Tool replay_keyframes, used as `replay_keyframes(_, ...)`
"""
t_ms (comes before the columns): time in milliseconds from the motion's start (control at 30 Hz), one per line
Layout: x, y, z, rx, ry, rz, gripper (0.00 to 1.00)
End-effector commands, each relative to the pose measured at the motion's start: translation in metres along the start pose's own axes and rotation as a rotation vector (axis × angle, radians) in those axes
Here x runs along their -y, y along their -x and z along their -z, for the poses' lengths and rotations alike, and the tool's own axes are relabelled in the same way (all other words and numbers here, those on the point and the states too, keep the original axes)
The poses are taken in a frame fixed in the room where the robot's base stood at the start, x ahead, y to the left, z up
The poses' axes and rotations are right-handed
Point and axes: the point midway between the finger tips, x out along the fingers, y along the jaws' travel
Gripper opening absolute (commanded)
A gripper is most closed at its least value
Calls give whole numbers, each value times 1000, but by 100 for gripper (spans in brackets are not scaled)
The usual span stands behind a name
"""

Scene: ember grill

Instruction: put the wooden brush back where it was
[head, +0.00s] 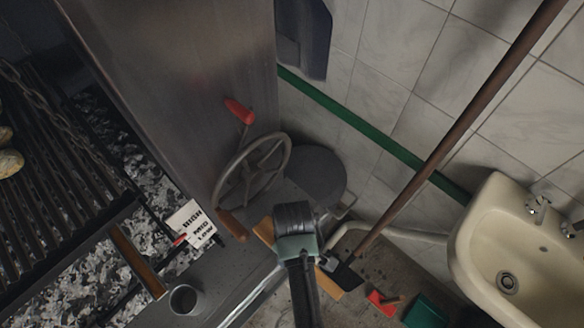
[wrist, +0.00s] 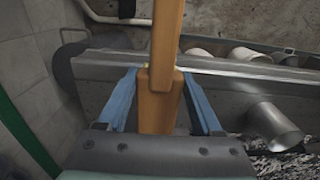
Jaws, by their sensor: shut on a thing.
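The wooden brush (wrist: 158,105) is between the blue fingers of my gripper (wrist: 158,76) in the wrist view. My gripper is shut on its orange-brown wood, which runs on up past the top edge of that view. In the head view my gripper (head: 294,228) is over the grill's front ledge, near the handwheel. Wood of the brush (head: 263,231) shows to its left, and more wood shows at its lower right. My gripper hides the middle of the brush and the fingers there. I cannot make out bristles.
The handwheel (head: 252,177) with a red-handled crank stands just behind my gripper. A metal cup (head: 184,299) is on the ledge to the left, near the HIGH/MED/LOW sign (head: 194,222). A long pole (head: 455,130), sink (head: 515,250) and red dustpan-like piece (head: 380,302) are to the right.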

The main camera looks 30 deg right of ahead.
Motion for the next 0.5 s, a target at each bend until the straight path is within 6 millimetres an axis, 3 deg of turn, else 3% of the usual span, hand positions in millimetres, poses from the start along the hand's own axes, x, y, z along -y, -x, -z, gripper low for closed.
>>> replay_keyframes(167, 0, -26, -1, 3, 0, 3, 15)
replay_keyframes(500, 0, -34, 4, -1, 0, 0, 15)
